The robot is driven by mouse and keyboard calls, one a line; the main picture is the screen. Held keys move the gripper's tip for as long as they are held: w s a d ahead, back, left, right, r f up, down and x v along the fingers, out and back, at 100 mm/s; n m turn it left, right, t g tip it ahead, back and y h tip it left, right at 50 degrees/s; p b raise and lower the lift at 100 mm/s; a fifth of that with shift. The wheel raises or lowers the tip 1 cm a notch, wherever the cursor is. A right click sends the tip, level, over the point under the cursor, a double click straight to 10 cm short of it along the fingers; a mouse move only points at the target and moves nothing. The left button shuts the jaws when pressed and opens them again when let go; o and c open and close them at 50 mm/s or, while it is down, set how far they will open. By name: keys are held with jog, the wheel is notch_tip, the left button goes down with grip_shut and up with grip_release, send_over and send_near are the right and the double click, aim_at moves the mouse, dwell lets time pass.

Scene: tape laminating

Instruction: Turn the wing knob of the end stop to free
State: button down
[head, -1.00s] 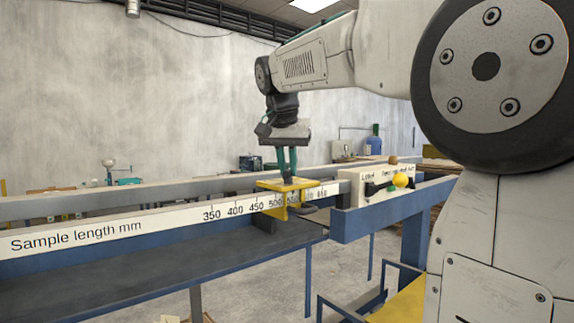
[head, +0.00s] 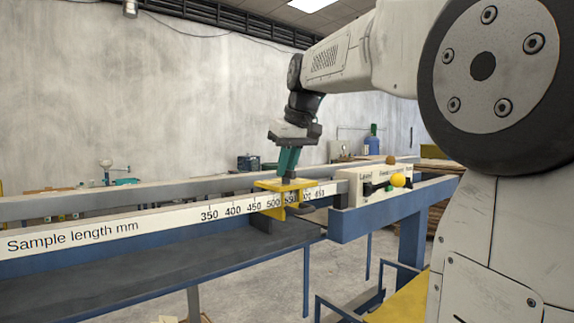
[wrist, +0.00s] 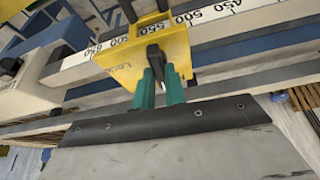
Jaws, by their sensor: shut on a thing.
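The end stop is a yellow block (head: 268,200) on the white length scale, near the 500 to 550 marks. In the wrist view the yellow end stop (wrist: 135,62) has a small window reading 550. Its dark wing knob (wrist: 154,54) stands up from the yellow top. My gripper (head: 287,172) comes down on the end stop from above, tilted. In the wrist view my gripper's green fingers (wrist: 160,85) are shut on the knob, one on each side.
The white scale beam (head: 160,226) runs along the blue bench, with a dark bed (head: 150,260) in front. To the right stands a white panel (head: 365,181) with a yellow ball knob (head: 398,180). A back rail (head: 120,197) runs behind the scale.

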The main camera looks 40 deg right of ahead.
jog(key=shift+n, duration=0.6)
jog(key=c, duration=1.4)
grip_release()
jog(key=shift+c, duration=0.2)
jog(key=shift+r, duration=0.1)
jog(key=v, duration=0.7)
jog(key=shift+d+r, duration=0.15)
jog(key=shift+r, duration=0.2)
jog(key=shift+s, duration=0.1)
